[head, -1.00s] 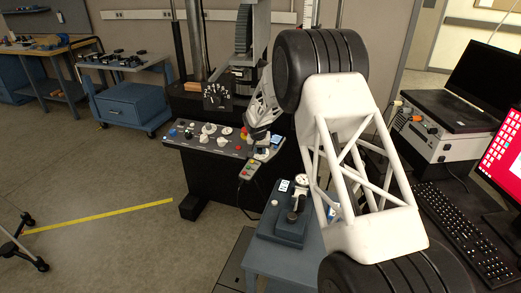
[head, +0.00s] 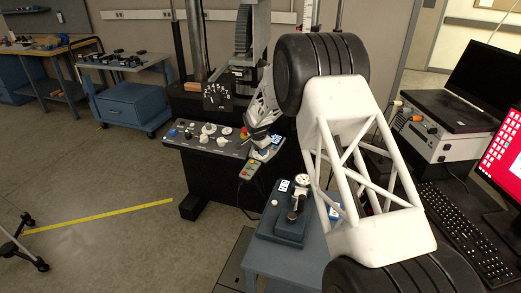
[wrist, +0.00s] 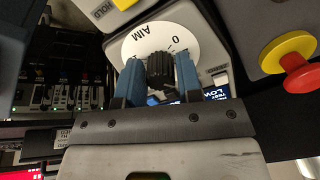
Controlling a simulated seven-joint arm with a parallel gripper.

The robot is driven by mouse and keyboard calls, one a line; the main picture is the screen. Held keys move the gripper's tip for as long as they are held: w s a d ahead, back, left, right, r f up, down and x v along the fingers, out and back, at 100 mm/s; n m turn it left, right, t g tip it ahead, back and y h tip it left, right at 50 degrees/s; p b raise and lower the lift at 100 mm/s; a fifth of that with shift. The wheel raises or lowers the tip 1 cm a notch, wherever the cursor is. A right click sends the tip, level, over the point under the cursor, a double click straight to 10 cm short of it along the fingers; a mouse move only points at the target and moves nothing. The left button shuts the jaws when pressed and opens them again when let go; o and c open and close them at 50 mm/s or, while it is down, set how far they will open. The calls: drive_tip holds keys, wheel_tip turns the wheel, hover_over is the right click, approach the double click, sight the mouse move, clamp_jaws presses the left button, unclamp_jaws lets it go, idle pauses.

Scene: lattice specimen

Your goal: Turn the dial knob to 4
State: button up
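The black ribbed dial knob (wrist: 158,66) sits on a white round scale plate (wrist: 186,32) in the wrist view. A "0" and some lettering that may read "AIM" show on the plate; no "4" is visible. My gripper (wrist: 161,74) has its two blue fingers on either side of the knob, with no clear gap between them and it. In the head view my gripper (head: 258,138) is over the right end of the control panel (head: 203,143) and hides the knob there.
A red mushroom button (wrist: 299,73) on a yellow base stands right of my gripper. A small blue display (wrist: 214,95) is by the right finger. A pendant with coloured buttons (head: 250,168) hangs at the panel's front. A blue fixture with a gauge (head: 287,222) stands nearer.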

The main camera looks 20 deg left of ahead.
drive_tip(key=shift+o, duration=1.3)
drive_tip(key=shift+v, duration=2.75)
